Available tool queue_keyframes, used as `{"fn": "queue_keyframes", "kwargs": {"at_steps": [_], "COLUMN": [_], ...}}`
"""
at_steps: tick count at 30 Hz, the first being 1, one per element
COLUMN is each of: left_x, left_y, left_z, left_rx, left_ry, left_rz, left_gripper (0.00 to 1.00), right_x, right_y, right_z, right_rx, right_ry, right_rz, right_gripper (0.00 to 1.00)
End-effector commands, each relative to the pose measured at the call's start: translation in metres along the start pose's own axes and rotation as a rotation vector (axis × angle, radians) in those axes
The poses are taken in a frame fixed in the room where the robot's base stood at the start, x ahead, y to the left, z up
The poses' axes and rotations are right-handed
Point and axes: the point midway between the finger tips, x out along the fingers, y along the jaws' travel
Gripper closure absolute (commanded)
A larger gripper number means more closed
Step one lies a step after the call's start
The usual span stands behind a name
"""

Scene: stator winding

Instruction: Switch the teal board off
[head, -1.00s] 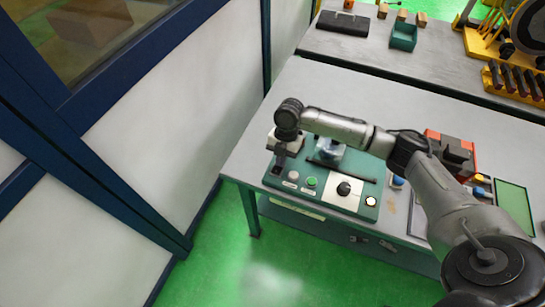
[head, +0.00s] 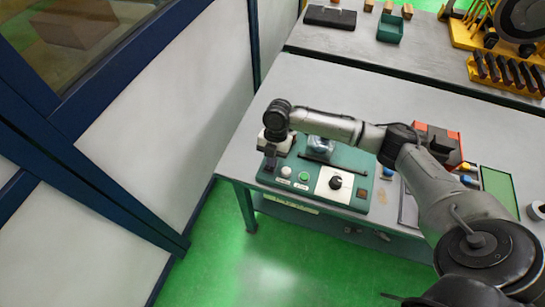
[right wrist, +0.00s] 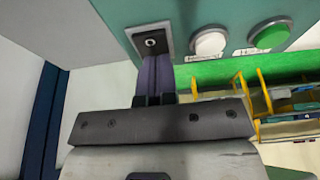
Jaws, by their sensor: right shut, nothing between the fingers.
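The teal board (head: 352,158) lies at the front left of the grey table. Its front shows a white button (head: 285,171), a green button (head: 303,176) and a black knob (head: 335,182) on a white plate. In the right wrist view, a small switch (right wrist: 151,42) sits on a dark plate beside the white button (right wrist: 210,42) and green button (right wrist: 270,35). My right gripper (head: 270,163) is shut and empty at the board's left front corner. Its fingertips (right wrist: 156,62) are just in front of the switch plate; contact cannot be told. My left gripper is not in view.
A red and black box (head: 440,145) and a green-topped tray (head: 499,190) stand to the right of the board. A rear bench holds a teal bin (head: 390,30) and a yellow rack (head: 505,75). A white wall panel (head: 165,125) is at the left.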

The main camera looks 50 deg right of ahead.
Motion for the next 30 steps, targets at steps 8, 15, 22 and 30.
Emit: {"fn": "queue_keyframes", "kwargs": {"at_steps": [8,15,22,30], "left_x": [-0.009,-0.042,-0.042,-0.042], "left_y": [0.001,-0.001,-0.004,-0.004], "left_z": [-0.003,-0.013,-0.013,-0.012], "left_rx": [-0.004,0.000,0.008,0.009], "left_ry": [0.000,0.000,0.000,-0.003], "left_rz": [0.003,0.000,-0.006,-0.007], "left_gripper": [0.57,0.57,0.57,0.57], "right_x": [-0.009,-0.040,-0.076,-0.118], "right_y": [-0.001,-0.003,-0.003,-0.003], "right_z": [-0.002,-0.008,0.001,0.009], "right_rx": [0.001,0.005,0.006,0.006], "right_ry": [0.000,0.000,-0.003,0.000], "right_rz": [0.000,0.001,0.004,0.003], "right_gripper": [1.00,1.00,1.00,1.00]}}
